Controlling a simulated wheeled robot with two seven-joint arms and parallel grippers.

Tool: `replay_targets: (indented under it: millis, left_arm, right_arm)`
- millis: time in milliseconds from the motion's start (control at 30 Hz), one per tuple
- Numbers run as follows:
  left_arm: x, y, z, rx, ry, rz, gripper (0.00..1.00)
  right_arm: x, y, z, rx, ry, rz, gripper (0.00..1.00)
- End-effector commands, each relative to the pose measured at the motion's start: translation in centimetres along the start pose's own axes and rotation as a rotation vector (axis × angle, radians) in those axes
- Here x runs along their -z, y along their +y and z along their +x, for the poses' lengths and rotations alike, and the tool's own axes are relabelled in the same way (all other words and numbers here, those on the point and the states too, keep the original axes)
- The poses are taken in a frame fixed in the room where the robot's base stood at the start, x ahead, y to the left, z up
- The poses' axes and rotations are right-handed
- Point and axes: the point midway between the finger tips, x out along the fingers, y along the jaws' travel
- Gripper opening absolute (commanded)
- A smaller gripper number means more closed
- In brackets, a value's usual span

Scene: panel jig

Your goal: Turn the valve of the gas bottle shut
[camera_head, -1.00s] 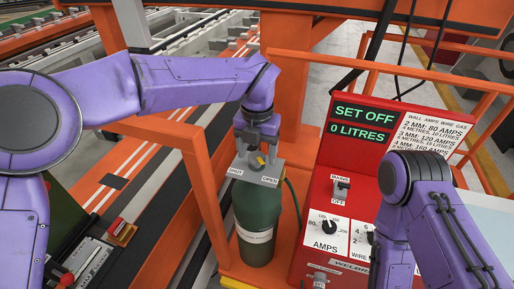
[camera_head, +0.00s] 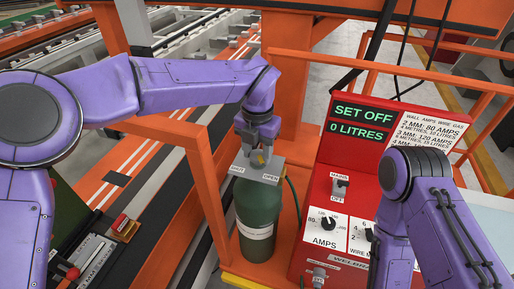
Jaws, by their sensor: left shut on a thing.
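The dark green gas bottle (camera_head: 257,215) stands upright on an orange base left of the red welder. A grey plate (camera_head: 268,175) on its top reads SHUT on the left and OPEN on the right. The small yellow valve handle (camera_head: 257,160) sits above this plate, partly hidden by my left gripper. My left gripper (camera_head: 257,154) points down from above and is shut on the valve handle. My right arm comes in at the right, in front of the welder, and its gripper is out of frame.
The red welder (camera_head: 352,200) stands right of the bottle, its display (camera_head: 359,122) reading SET OFF, 0 LITRES. An orange post (camera_head: 205,190) rises close left of the bottle. A dark hose (camera_head: 293,195) runs between bottle and welder.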

Motion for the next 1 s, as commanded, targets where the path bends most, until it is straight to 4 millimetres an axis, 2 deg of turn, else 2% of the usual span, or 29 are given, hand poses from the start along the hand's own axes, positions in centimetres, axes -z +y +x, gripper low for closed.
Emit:
replay_targets:
  millis: [300,1000]
  left_arm:
    - [0.0,0.0,0.0,0.003,0.0,0.282,0.16]
    - [0.0,-0.1,0.2,0.002,0.002,0.949,0.16]
  right_arm:
    - [0.6,0.1,-1.6,0.0,0.0,0.0,0.0]
    - [0.7,0.1,-1.7,0.0,0.0,0.0,0.0]
